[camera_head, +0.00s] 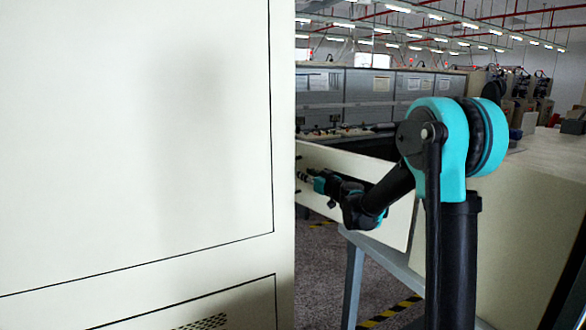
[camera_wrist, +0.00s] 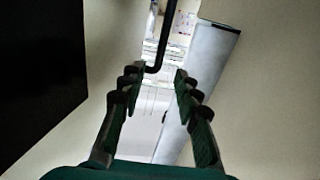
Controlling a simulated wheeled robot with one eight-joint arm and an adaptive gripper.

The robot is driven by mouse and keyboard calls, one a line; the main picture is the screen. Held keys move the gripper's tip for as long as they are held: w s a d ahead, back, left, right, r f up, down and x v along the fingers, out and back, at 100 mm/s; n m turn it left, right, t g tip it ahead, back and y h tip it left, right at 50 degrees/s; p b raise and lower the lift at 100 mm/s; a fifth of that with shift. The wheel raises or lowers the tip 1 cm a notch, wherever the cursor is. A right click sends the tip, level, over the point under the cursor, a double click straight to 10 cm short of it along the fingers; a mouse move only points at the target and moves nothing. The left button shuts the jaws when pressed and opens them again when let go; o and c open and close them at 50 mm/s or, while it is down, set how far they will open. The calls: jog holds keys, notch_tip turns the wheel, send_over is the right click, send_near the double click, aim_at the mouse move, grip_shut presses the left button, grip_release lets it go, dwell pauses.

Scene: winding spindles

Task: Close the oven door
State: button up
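A large cream cabinet front (camera_head: 140,130), seemingly the oven, fills the left of the head view. Thin dark seams outline its panels. A cream panel (camera_head: 365,168) shows behind my arm; I cannot tell for sure whether it is the door. In the wrist view a cream surface with a black rectangle (camera_wrist: 40,75) lies at left. A black bent bar (camera_wrist: 167,38), like a handle, comes down from the top to just ahead of my fingertips. My gripper (camera_wrist: 157,78) is open and empty. In the head view my gripper (camera_head: 305,178) is small, close to the cabinet's right edge.
A plain cream surface (camera_wrist: 275,90) and a slanted grey strip (camera_wrist: 208,55) stand at right in the wrist view. Grey machines (camera_head: 370,95) line the back. A grey leg (camera_head: 354,285) and yellow-black floor tape (camera_head: 388,312) show below. Some floor (camera_head: 320,270) is clear.

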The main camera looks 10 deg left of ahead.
jog(key=x, duration=0.9)
jog(key=shift+w+a, duration=0.25)
jog(key=shift+w, duration=0.1)
grip_shut()
